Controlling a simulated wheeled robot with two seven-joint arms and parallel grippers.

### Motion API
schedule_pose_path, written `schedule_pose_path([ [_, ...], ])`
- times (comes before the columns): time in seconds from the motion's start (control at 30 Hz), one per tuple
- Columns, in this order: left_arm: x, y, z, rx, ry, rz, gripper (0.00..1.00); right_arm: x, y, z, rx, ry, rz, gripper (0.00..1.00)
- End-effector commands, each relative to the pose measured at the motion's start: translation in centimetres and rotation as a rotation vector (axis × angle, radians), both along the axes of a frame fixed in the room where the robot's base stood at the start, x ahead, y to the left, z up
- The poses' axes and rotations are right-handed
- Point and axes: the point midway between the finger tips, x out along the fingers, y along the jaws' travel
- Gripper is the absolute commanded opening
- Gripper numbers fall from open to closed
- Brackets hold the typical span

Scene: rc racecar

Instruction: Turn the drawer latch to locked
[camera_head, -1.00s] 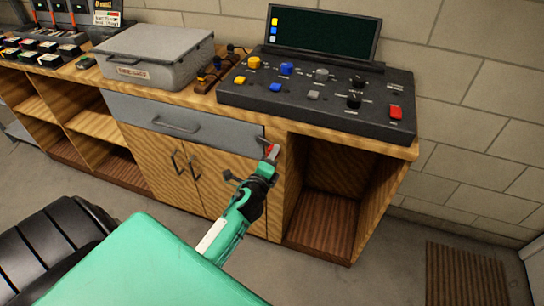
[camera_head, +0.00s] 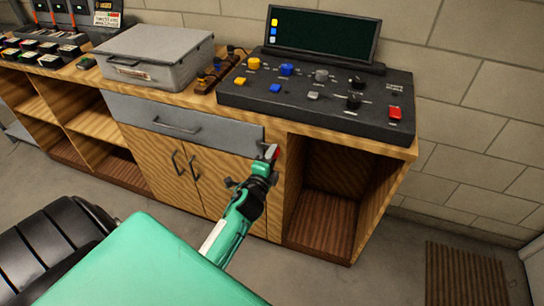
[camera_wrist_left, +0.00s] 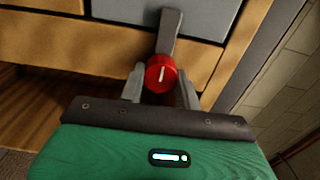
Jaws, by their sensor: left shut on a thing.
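The drawer latch has a round red knob (camera_wrist_left: 161,74) with a white line that stands nearly upright in the left wrist view. A grey bar (camera_wrist_left: 169,30) runs up from the knob and overlaps the grey drawer front (camera_wrist_left: 205,14). My left gripper (camera_head: 271,155) is at the right end of the drawer (camera_head: 190,125) in the head view. Its two fingers (camera_wrist_left: 160,90) are shut on the knob, one on each side. In the head view the fingers mostly hide the latch. My right gripper is not in view.
The drawer has a bar handle (camera_head: 177,127) and looks shut. Two wooden doors (camera_head: 187,180) are below it, and an open compartment (camera_head: 325,205) lies to the right. On the bench are a grey case (camera_head: 157,52) and a dark control console (camera_head: 320,97).

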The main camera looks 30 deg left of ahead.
Motion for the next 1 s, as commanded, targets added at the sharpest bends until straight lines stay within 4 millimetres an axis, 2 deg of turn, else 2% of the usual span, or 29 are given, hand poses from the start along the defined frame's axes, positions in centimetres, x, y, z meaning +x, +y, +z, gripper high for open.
schedule_pose_path([
  [0.13, 0.0, 0.1, -0.1, -0.002, 0.002, 0.002, 0.1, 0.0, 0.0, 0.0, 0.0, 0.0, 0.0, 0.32],
  [0.17, 0.0, 0.1, -0.1, -0.002, 0.002, 0.002, 0.39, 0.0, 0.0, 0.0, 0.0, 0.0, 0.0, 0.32],
  [0.23, 0.0, 0.0, -0.1, -0.002, 0.001, 0.001, 0.52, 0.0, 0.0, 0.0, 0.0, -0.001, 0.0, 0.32],
  [0.27, 0.0, 0.0, -0.1, -0.001, 0.001, 0.001, 0.55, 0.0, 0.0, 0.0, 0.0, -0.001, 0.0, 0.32],
  [0.53, -0.1, 0.0, 0.0, -0.001, 0.001, 0.0, 0.55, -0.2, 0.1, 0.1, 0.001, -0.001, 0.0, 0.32],
  [0.67, -0.7, -0.2, -0.1, -0.001, 0.001, 0.0, 0.55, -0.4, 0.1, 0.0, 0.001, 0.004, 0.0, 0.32],
  [0.77, -2.0, -0.5, -0.2, -0.001, 0.002, 0.0, 0.55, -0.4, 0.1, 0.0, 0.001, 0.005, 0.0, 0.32],
  [1.0, -6.4, -1.5, -0.2, -0.003, 0.002, 0.001, 0.55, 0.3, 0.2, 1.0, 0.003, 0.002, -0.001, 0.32],
])
